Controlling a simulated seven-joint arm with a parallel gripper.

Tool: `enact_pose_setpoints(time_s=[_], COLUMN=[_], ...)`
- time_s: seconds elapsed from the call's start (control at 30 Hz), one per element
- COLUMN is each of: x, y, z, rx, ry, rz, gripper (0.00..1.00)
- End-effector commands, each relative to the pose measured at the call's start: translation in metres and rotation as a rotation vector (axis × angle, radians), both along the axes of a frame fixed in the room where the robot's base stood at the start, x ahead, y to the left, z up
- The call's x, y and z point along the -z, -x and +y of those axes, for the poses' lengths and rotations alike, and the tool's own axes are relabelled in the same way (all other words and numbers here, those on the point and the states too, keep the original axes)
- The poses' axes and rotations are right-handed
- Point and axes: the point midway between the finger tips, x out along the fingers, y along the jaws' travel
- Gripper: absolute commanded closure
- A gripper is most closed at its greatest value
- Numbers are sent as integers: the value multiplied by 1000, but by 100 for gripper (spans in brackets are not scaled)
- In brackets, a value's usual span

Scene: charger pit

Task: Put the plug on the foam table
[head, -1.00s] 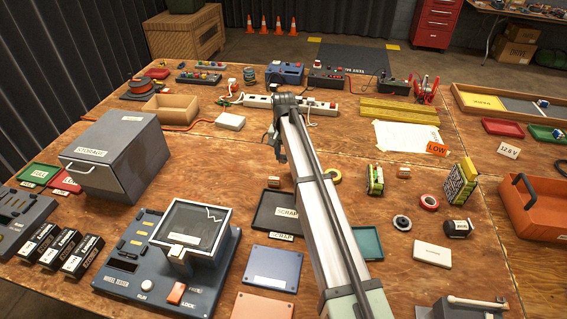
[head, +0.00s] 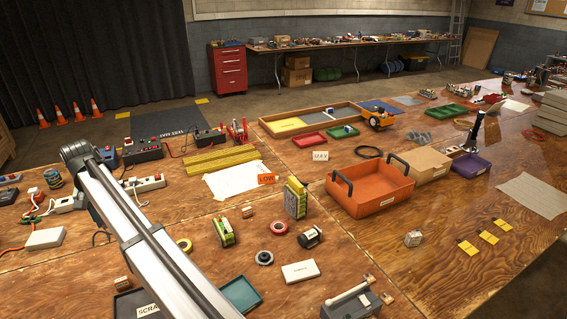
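My arm reaches from the bottom of the head view to a grey joint at the left; my gripper is hidden or out of frame, so its hold cannot be told. A white power strip (head: 148,184) shows partly behind the arm. A small white plug-like piece (head: 33,192) is at the left by red and green cords; whether it is the task's plug cannot be told. No table is clearly marked as foam. On the right-hand table, a grey ribbed sheet (head: 532,195) lies flat and a stack of grey slabs (head: 552,113) stands at the far edge.
A battery pack (head: 296,198) and tape rolls lie nearer. The right-hand table has bare wood around yellow-marked pieces (head: 467,247).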

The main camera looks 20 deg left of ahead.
Motion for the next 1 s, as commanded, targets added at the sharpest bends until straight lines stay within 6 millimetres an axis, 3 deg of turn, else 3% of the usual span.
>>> enact_pose_setpoints(time_s=[0.07,0.27,0.47,0.77,1.0], x=[-15,-10,-10,-10,-10], y=[0,-42,-98,-207,-288], z=[1,-18,-46,-115,-183], rx=[0,56,134,295,427], ry=[-1,1,0,0,0], rz=[-1,1,0,0,0], gripper=[98,98,98,98,98])
